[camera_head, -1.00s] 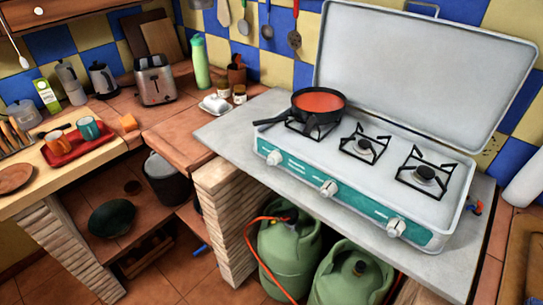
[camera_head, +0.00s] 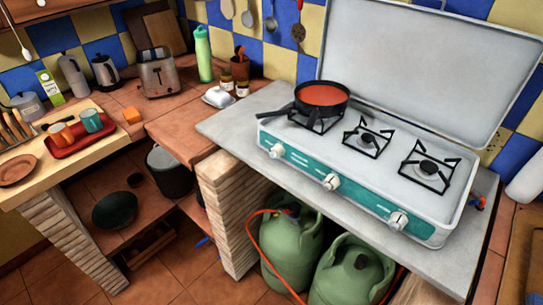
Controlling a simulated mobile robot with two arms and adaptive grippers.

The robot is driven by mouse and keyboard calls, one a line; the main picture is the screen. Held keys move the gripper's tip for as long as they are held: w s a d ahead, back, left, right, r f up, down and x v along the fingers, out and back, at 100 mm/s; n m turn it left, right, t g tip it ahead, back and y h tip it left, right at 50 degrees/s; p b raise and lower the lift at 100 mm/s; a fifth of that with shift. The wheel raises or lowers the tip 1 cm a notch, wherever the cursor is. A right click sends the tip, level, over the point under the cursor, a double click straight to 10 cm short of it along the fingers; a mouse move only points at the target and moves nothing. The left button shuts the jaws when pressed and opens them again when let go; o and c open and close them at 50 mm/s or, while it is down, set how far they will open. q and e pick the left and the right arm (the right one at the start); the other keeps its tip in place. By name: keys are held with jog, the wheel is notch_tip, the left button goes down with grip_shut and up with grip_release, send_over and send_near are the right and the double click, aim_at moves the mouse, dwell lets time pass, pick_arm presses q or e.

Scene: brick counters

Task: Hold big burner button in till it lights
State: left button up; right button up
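A white camping stove with a teal front panel (camera_head: 300,160) and a raised lid (camera_head: 415,75) stands on a grey slab. It has three burners. A dark pan with red contents (camera_head: 323,95) sits on the left burner. The middle burner (camera_head: 367,138) and the right burner (camera_head: 428,167) are bare. Three white knobs line the front: a left knob (camera_head: 277,151), a middle knob (camera_head: 331,182) and a right knob (camera_head: 398,220). I see no flame on the bare burners; the left burner is mostly hidden under the pan. Neither gripper is in view.
Two green gas bottles (camera_head: 290,250) with an orange hose (camera_head: 262,255) stand under the grey slab (camera_head: 232,125). A toaster (camera_head: 158,75), a green bottle (camera_head: 203,55) and a butter dish (camera_head: 217,98) are on the tiled counter. A red tray (camera_head: 70,148) holds mugs at left.

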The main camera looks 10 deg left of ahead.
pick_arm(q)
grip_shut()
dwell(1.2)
